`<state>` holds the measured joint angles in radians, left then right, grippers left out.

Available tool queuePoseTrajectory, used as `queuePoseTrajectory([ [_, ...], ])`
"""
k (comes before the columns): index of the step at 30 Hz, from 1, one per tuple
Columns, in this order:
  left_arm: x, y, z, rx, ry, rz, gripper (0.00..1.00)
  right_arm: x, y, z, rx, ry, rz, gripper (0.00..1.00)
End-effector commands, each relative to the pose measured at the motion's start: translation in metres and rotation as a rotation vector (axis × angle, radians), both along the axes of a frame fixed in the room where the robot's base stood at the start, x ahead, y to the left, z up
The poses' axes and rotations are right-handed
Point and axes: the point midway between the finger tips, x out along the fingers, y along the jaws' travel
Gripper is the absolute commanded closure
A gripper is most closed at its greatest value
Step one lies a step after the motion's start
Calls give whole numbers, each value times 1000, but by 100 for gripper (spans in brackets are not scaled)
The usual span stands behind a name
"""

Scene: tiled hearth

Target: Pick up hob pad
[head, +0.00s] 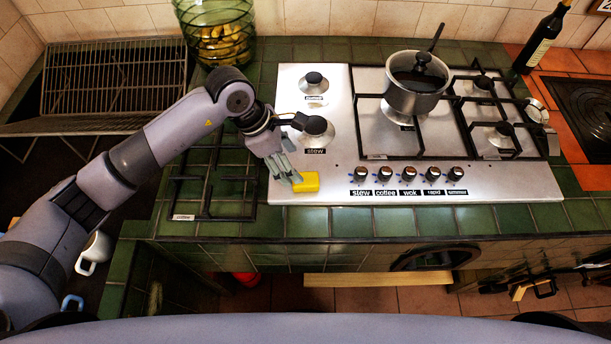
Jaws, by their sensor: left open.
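A small yellow pad (308,182), which I take to be the hob pad, lies at the front left of the steel hob (335,175). My left gripper (287,173) reaches in from the left, with its fingers pointing down and toward the front. The fingers are open and right at the pad's left end. They hide a little of that end, and I cannot tell whether they touch it. My right gripper is not in view.
A lidded steel pot (411,98) stands on the hob. A black pan support (225,192) lies left of it. A green glass jar (222,35) and a wire rack (95,75) stand behind my arm. A dark bottle (541,40) stands back right. Knobs line the hob's front.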

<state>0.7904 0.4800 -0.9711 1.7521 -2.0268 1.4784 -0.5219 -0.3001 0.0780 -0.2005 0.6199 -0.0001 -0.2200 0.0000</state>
Motion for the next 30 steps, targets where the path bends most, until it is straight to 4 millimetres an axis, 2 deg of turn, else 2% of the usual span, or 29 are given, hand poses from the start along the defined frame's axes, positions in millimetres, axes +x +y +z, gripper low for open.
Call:
queuePoseTrajectory([
  [4, 0, -9, -18, -1, 1, 1, 39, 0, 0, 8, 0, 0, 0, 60],
  [11, 0, -15, -32, -1, 2, 0, 39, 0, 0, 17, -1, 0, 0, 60],
  [15, -2, -23, -51, -2, 6, 1, 39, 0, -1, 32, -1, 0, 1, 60],
  [19, 0, -29, -68, -3, 2, 1, 39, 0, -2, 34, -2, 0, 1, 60],
  [28, 1, -30, -75, -1, -1, -1, 39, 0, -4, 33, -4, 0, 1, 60],
  [30, 1, -30, -75, -1, -1, -1, 44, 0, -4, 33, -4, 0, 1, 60],
])
